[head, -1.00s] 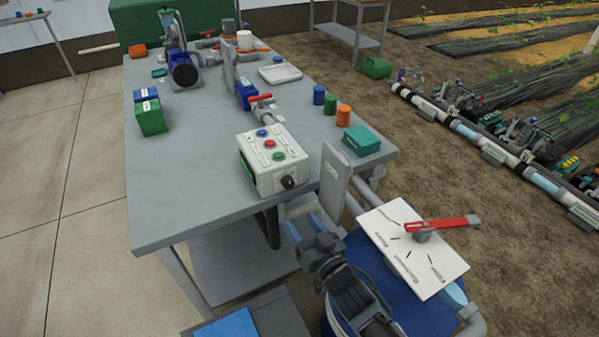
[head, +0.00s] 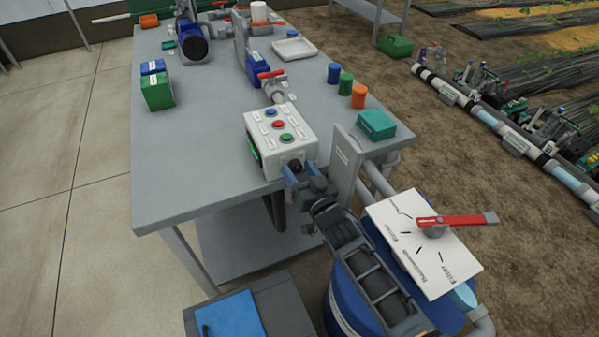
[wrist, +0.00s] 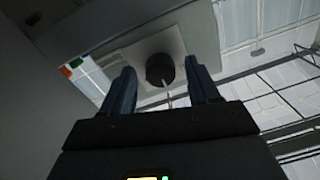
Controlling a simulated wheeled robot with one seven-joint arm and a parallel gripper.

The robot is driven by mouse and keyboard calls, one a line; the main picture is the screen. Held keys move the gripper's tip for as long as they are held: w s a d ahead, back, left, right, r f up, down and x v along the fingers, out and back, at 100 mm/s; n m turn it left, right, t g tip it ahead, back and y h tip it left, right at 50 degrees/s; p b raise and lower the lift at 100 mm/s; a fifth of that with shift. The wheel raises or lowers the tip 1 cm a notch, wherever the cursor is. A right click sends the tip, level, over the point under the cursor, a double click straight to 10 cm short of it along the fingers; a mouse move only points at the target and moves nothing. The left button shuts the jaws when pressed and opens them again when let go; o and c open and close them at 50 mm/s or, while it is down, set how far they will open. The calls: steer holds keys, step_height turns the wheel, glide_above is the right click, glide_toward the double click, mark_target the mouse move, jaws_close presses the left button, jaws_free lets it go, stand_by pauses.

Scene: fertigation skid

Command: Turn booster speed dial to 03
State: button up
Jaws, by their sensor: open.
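The booster control box (head: 280,138) is a white box with blue, red and green buttons on top, at the near right part of the grey table. Its black dial (head: 295,166) is on the face toward me, partly hidden by my gripper. In the wrist view the round black dial (wrist: 160,69) shows ahead, between the two blue fingers. My gripper (wrist: 163,88) is open, with a finger to each side of the dial; I cannot tell whether either touches it. In the head view my gripper (head: 297,177) is right in front of the box. The dial's reading is not legible.
A grey upright plate (head: 345,165) stands just right of my gripper. A white sign board with a red-handled valve (head: 455,220) is at the lower right, above a blue drum (head: 350,305). A teal box (head: 376,125) sits near the table's right corner.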

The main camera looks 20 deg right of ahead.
steer(key=shift+w, duration=0.1)
steer(key=shift+c, duration=0.2)
steer(key=c, duration=1)
steer(key=m+p, duration=0.1)
steer(key=m, duration=0.4)
steer(key=shift+m, duration=0.3)
steer(key=m, duration=0.6)
steer(key=shift+m+b, duration=0.3)
steer(key=shift+b, duration=0.05)
steer(key=o, duration=1)
